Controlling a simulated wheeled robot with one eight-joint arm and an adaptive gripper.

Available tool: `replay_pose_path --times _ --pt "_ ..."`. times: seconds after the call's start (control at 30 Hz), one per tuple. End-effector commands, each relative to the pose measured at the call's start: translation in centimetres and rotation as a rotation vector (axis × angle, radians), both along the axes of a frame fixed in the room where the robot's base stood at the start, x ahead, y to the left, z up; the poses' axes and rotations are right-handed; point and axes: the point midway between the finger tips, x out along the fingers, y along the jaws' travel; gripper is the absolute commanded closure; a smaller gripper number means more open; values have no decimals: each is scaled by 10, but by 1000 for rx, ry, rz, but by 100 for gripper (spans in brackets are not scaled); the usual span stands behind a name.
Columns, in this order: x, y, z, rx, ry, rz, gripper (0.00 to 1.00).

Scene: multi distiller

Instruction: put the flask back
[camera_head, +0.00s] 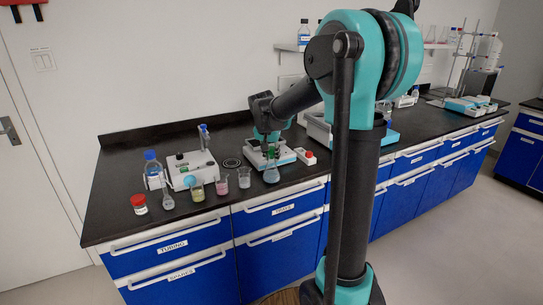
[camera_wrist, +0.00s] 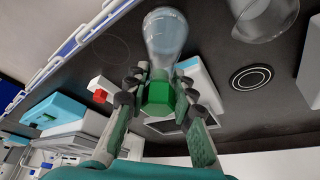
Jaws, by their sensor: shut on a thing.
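A glass flask (camera_head: 272,175) with pale bluish contents is near the front edge of the black counter. The wrist view shows its clear body (camera_wrist: 165,36) and green cap or neck (camera_wrist: 158,98). My gripper (camera_head: 269,146) is above it in the head view. In the wrist view my gripper (camera_wrist: 161,90) has a finger on each side of the green part and is shut on it. The flask is in front of a white device (camera_head: 257,157) with a flat top. I cannot tell whether its base touches the counter.
A clear beaker (camera_head: 244,179) stands just left of the flask. A pink beaker (camera_head: 222,188), a yellow-green flask (camera_head: 197,193) and a red-lidded jar (camera_head: 139,205) stand farther left. A red-button box (camera_head: 308,157) is to the right. A ring mark (camera_head: 232,162) lies on bare counter.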

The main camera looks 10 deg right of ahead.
Motion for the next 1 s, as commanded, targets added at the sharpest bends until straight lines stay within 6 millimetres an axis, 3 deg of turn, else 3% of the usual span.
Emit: replay_pose_path --times 0.27,0.3,0.43,0.77,1.0 --pt "0 0 -2 0 0 0 100" --pt "0 0 -2 0 0 0 71" --pt "0 0 -2 0 0 0 55" --pt "0 0 0 0 0 0 54" --pt "-10 5 28 0 0 1 54"
